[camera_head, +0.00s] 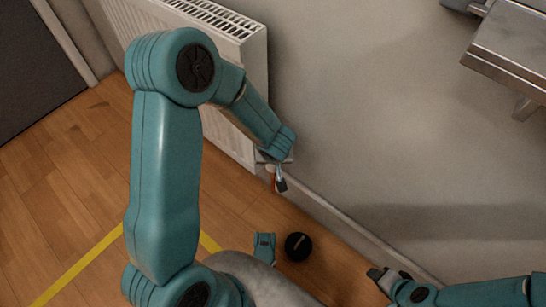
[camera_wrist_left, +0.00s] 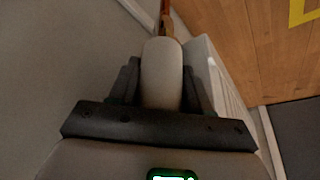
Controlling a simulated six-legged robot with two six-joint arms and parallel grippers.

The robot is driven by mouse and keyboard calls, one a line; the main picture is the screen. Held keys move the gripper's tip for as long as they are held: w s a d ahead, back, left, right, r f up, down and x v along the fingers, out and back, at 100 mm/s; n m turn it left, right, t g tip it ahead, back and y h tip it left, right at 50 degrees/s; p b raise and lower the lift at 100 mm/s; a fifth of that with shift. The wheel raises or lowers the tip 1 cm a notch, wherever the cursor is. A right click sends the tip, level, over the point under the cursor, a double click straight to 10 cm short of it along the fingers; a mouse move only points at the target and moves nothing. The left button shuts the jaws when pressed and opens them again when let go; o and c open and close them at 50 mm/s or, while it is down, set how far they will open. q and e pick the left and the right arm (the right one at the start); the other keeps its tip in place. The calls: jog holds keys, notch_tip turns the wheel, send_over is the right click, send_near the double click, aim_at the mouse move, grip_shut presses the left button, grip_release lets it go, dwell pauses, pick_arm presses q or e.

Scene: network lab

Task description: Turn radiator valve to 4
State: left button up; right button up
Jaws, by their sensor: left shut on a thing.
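The radiator valve shows in the left wrist view as a rounded off-white head (camera_wrist_left: 161,75) with a copper-coloured pipe (camera_wrist_left: 165,22) beyond it. My left gripper (camera_wrist_left: 162,84) is shut on this head, with one dark finger on each side. The number marks on the head cannot be read. In the head view my left gripper (camera_head: 280,180) is by the lower right corner of the white radiator (camera_head: 254,75), and the valve head cannot be made out there. My right gripper (camera_head: 378,276) is at the lower right, away from the valve, and its jaws are too small to tell.
The grey wall (camera_head: 385,130) runs along the right of the radiator, with a skirting board (camera_head: 335,215) at its foot. A metal shelf or bench (camera_head: 515,45) juts out at the upper right. The wooden floor (camera_head: 60,190) has yellow tape (camera_head: 85,265) and is otherwise clear at left.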

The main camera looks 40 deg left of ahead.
pick_arm(q)
jog(key=shift+w+r, duration=0.1)
jog(key=shift+w, duration=0.1)
dwell(0.3)
jog(key=o, duration=1)
jog(key=shift+s+a, duration=0.15)
